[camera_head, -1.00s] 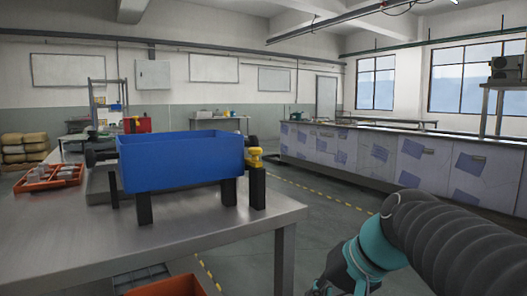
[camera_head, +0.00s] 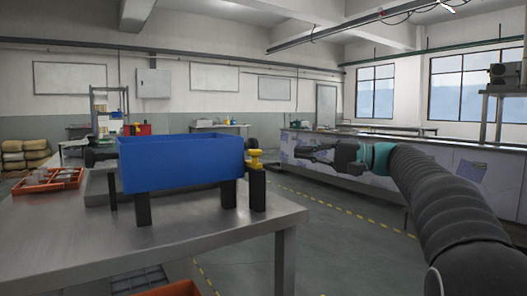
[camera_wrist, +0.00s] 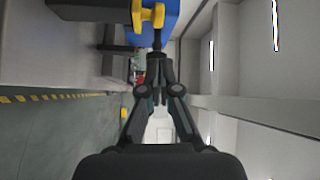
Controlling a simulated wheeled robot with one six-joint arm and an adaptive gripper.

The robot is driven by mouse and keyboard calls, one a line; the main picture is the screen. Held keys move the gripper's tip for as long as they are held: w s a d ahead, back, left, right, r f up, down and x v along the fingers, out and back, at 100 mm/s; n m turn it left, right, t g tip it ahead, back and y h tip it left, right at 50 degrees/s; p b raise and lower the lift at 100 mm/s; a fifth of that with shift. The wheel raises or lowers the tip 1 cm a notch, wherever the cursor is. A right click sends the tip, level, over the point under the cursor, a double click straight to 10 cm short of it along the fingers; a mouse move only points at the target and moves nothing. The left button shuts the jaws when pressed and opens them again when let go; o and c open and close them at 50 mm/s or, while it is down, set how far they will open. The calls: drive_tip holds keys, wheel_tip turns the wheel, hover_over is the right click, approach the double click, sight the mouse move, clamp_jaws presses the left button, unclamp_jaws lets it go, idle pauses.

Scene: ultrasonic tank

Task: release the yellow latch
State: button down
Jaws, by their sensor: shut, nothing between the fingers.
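The yellow latch (camera_head: 254,158) sits on a black post at the right end of the blue tank (camera_head: 180,164). The tank stands on black legs on the metal table. My gripper (camera_head: 300,150) is to the right of the latch with a gap between them, pointing left at about its height. In the wrist view the latch (camera_wrist: 148,15) is at the top, just beyond the shut, empty fingertips (camera_wrist: 157,55). The blue tank (camera_wrist: 168,30) shows beside and behind it there.
The metal table (camera_head: 190,232) has its right edge just past the latch post. An orange tray (camera_head: 50,180) with several items lies at the left. A long counter (camera_head: 390,170) stands behind my arm. Open floor lies right of the table.

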drive_tip(key=x, duration=1)
drive_tip(key=shift+p, duration=0.35)
drive_tip(key=s+d+b, duration=0.2)
drive_tip(key=s, duration=0.1)
drive_tip(key=shift+s+d, duration=0.1)
drive_tip(key=shift+s, duration=0.05)
idle(0.4)
drive_tip(key=v, duration=1)
